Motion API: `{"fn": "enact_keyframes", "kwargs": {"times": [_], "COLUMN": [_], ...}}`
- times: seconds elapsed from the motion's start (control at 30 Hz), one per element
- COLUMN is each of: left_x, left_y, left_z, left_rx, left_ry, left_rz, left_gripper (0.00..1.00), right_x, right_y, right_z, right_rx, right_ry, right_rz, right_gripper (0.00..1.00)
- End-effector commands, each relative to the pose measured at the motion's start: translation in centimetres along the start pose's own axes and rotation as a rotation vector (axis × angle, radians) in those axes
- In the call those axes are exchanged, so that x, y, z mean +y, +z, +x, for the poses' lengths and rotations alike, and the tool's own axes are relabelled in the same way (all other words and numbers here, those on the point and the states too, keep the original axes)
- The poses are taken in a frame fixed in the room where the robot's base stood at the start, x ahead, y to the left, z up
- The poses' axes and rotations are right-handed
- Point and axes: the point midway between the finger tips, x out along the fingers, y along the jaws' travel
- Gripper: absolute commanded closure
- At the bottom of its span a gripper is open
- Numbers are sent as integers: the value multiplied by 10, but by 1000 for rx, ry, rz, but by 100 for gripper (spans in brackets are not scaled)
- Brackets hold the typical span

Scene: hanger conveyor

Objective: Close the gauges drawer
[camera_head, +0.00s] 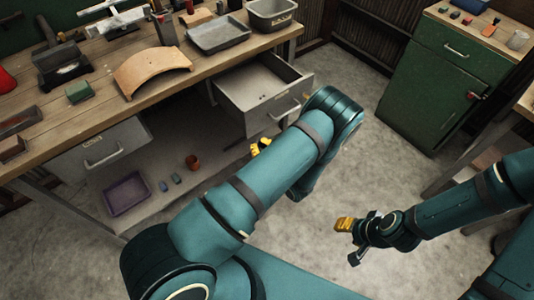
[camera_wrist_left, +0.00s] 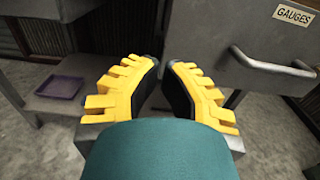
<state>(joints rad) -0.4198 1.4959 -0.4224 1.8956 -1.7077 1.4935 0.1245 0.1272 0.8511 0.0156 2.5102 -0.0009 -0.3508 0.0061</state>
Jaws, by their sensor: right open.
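The gauges drawer (camera_head: 240,97) is pulled out from under the right end of the workbench in the head view. My right gripper (camera_head: 346,240) is open and empty above the floor.
A second drawer (camera_head: 102,146) sits under the bench's left end. A purple tray (camera_head: 127,193) and a red-brown cup (camera_head: 193,162) stand on the lower shelf. The workbench (camera_head: 115,107) carries tools and trays. A green cabinet (camera_head: 435,85) stands at the right. Floor before the drawer is clear.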

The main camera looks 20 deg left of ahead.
Motion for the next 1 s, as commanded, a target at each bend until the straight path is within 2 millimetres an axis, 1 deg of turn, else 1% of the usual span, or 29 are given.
{"fn": "enact_keyframes", "kwargs": {"times": [0.03,0.2,0.3,0.4,0.6,1.0], "left_x": [1,1,1,1,1,1], "left_y": [0,0,0,0,0,0], "left_z": [11,41,54,62,69,69], "left_rx": [-1,0,0,1,1,1], "left_ry": [4,4,4,3,1,2], "left_rz": [-1,-1,-2,-1,0,0], "left_gripper": [100,100,100,100,100,100], "right_x": [0,1,1,2,2,2], "right_y": [0,1,2,2,2,2], "right_z": [1,3,4,4,4,4], "right_rx": [-1,-3,-4,-4,-5,-5], "right_ry": [0,0,0,0,0,0], "right_rz": [0,-1,-1,-1,-1,-1], "right_gripper": [53,53,53,53,53,53]}}
